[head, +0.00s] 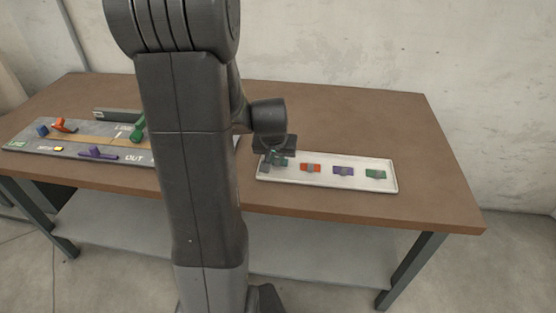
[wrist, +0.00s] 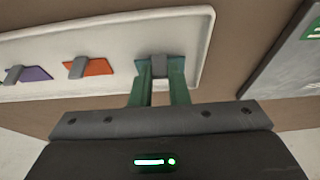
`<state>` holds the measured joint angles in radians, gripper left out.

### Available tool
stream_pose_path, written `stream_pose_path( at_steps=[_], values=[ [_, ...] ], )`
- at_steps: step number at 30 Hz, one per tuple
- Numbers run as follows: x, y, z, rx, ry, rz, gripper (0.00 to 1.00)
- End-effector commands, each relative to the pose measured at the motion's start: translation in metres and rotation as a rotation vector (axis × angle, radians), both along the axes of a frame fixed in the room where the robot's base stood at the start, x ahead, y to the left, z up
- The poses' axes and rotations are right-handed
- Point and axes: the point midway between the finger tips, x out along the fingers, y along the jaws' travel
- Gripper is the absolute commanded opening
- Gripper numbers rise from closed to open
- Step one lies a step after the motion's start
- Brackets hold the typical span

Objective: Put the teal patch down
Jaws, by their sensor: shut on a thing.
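The teal patch (head: 283,161) is at the left end of a white tray (head: 386,185), beside the other patches. In the wrist view the teal patch (wrist: 176,64) has a grey grip block on top. My gripper (wrist: 159,72) is shut on that block, one finger on each side. In the head view my gripper (head: 272,158) is low over the tray's left end and partly covers the patch. The patch is on the tray or very close above it; I cannot tell whether it touches.
The tray also holds an orange patch (head: 310,168), a purple patch (head: 343,171) and a green patch (head: 376,174). A grey board (head: 75,149) with coloured levers lies on the left of the brown table (head: 360,115). The table behind and right of the tray is clear.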

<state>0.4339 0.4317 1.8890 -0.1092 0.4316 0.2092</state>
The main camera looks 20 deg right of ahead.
Motion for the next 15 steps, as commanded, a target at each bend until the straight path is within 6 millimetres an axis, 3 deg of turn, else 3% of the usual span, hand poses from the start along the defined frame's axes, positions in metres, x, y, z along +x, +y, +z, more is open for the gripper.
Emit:
stream_pose_path(
  at_steps=[13, 14, 15],
  values=[
    [-0.0001, 0.0000, -0.0117, 0.000, 0.000, 0.000, 0.00],
    [-0.0001, -0.0001, -0.0114, 0.000, 0.000, 0.000, 0.17],
    [-0.0001, 0.0000, -0.0102, 0.000, 0.000, 0.000, 0.25]
  ],
)
